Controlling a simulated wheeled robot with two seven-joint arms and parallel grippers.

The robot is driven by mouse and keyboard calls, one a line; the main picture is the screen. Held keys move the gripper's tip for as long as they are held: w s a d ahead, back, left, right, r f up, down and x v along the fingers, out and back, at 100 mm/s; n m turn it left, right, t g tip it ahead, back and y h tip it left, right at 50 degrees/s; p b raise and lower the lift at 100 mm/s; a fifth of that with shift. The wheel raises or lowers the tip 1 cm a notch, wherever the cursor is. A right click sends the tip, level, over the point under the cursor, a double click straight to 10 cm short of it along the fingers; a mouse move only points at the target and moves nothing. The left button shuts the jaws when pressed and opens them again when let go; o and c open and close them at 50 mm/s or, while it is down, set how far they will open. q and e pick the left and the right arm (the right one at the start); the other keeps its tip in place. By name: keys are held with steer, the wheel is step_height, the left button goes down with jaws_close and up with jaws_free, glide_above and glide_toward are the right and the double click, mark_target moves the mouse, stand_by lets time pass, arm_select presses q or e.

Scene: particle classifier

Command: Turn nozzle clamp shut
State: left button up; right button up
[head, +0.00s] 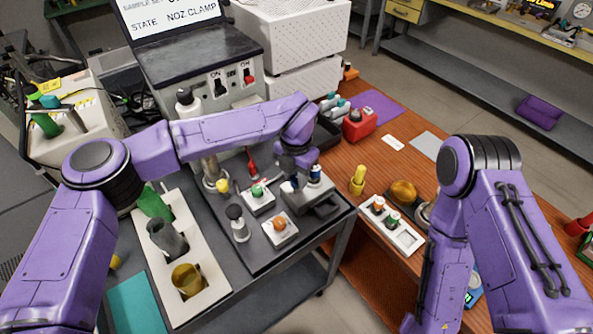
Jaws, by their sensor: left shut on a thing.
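The screen (180,14) of the machine at the back reads "STATE NOZ CLAMP". My left arm reaches across the dark work surface, and my left gripper (303,182) points down at a small grey block (309,200) near that surface's right edge. The gripper is shut on a small part at the top of the block, which looks like the nozzle clamp. The fingers and wrist hide most of that part, so its angle cannot be told. My right arm hangs at the right, and its gripper is out of view.
Small white holders with a green knob (257,191) and an orange knob (279,224) stand close left of the block. A white tray (205,297) with bottles and a beaker lies front left. A red box (358,125) and yellow bottle (358,180) stand on the wooden table.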

mark_target(296, 178)
arm_select(q)
steer(key=m, duration=0.1)
steer(key=m+p, duration=0.1)
steer(key=m, duration=0.1)
steer(key=m+p, duration=0.1)
steer(key=m, duration=0.1)
steer(key=shift+w+r, duration=0.1)
steer(key=shift+r, duration=0.15)
steer(key=shift+m, duration=0.3)
steer(key=o, duration=1)
steer(key=shift+o, duration=0.2)
steer(key=shift+f, duration=0.1)
steer(key=shift+r, duration=0.25)
step_height(296, 178, up, 10)
steer(key=b, duration=0.3)
